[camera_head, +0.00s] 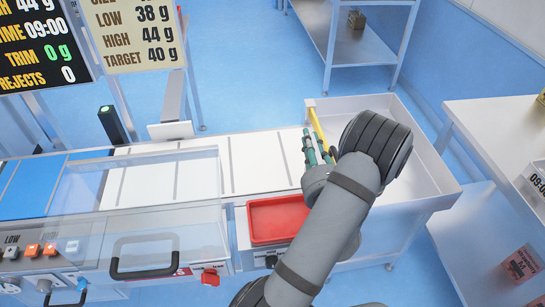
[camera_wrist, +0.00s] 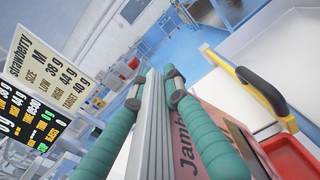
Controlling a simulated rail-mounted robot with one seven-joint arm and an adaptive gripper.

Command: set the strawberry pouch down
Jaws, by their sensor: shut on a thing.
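My gripper (camera_head: 316,148) is over the right end of the white belt, beside the white-walled bin (camera_head: 415,160). In the wrist view its two teal fingers (camera_wrist: 158,82) are shut on a pouch with a pink face (camera_wrist: 182,140) lettered "Jamb…". The pouch's pink face shows beside and behind the right finger. A grey ribbed strip lies between the fingers. In the head view my arm and fingers hide most or all of the pouch. I cannot tell whether its lower edge touches anything.
A red tray (camera_head: 250,222) sits in front of the belt (camera_head: 195,172); it also shows in the wrist view (camera_wrist: 292,158). A yellow bar (camera_head: 315,122) stands at the bin's left side. Clear guarding covers the left belt. A white table (camera_head: 500,120) is at the right.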

